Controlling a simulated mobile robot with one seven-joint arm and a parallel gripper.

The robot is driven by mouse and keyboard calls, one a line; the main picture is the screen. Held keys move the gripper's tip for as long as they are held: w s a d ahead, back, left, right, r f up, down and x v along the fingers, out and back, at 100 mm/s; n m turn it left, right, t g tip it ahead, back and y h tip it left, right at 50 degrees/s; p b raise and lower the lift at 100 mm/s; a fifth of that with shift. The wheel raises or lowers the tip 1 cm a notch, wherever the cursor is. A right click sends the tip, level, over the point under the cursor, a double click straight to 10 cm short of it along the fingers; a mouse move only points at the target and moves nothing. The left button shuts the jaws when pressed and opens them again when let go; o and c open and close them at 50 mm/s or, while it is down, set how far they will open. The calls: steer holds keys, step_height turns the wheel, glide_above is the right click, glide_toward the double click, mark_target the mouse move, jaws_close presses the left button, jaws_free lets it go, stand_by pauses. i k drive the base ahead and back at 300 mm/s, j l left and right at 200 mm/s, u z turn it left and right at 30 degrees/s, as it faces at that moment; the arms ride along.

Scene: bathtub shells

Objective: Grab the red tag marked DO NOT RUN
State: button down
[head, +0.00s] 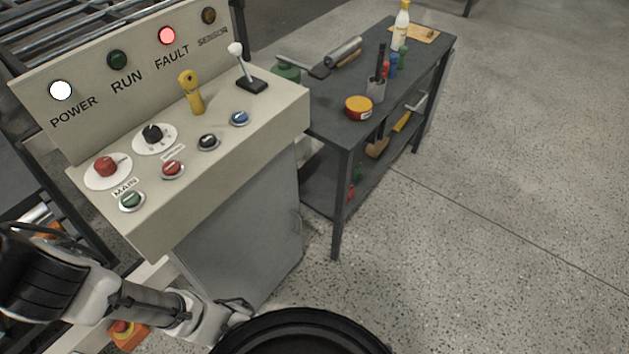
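I cannot make out a red tag with the words DO NOT RUN in the head view. The control console (240,125) carries a red round switch (106,167) marked MAIN, and no tag shows on it. Small red items (351,190) lie on the cart's lower shelf, too small to identify. My arm reaches in from the lower left. My gripper (236,308) is at its end, low in front of the console and apart from its top. Its fingers are too unclear to tell open from shut.
A dark cart (335,125) stands right of the console, with a red-and-yellow tin (358,107), a white bottle (400,25) and tools. A yellow handle (191,92) and a white-knobbed lever (239,62) stick up from the console. The speckled floor at right is clear.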

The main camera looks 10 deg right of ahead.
mark_target(351, 191)
steer(key=z, duration=0.45)
steer(key=i+l, duration=0.15)
steer(key=l, duration=0.4)
steer(key=i+l+u, duration=0.1)
steer(key=l, duration=0.4)
steer(key=i+l, duration=0.1)
steer(key=l, duration=0.45)
steer(key=i+l+u, duration=0.1)
steer(key=l, duration=0.45)
steer(key=i+l, duration=0.15)
steer(key=l, duration=0.15)
steer(key=i+l, duration=0.1)
steer(key=l, duration=0.15)
steer(key=i+l+u, duration=0.1)
steer(key=l, duration=0.2)
steer(key=i+j, duration=0.4)
steer(key=i, duration=0.15)
steer(key=i+j, duration=0.4)
steer(key=i, duration=0.2)
